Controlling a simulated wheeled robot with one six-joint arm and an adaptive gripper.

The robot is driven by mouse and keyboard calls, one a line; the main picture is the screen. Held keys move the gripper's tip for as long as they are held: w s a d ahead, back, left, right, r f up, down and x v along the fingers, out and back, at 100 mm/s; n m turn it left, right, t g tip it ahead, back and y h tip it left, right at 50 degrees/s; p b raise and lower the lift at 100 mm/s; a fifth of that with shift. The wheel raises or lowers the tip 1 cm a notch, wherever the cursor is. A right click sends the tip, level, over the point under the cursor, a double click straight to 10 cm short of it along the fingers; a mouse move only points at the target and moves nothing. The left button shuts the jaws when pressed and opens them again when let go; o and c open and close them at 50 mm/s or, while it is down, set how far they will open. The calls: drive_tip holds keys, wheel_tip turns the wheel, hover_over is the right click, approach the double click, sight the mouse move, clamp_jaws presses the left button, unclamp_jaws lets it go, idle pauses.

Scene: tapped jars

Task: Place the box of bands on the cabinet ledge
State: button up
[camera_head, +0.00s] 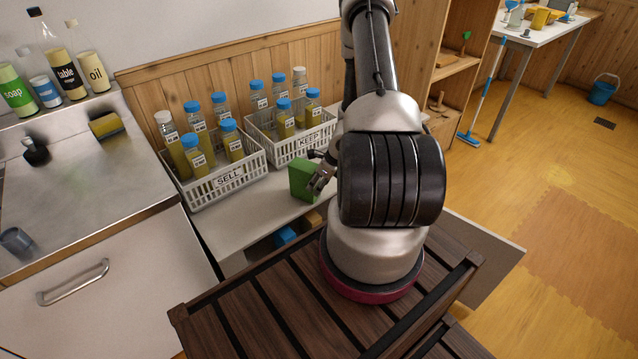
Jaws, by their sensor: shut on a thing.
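A green box (301,181), which looks like the box of bands, is upright in my gripper (319,177). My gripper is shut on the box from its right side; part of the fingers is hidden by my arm. The box is over the pale cabinet ledge (240,217), near its front edge and in front of the KEEP crate. I cannot tell whether its bottom touches the ledge or is just above it.
A white SELL crate (238,182) and a white KEEP crate (283,152), each with several blue- or white-capped jars, stand behind on the ledge. A metal sink counter (90,170) is at left. Bare ledge shows in front of the SELL crate.

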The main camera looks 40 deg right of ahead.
drive_tip(key=shift+f, duration=0.1)
drive_tip(key=o, duration=1.2)
drive_tip(key=shift+c, duration=0.2)
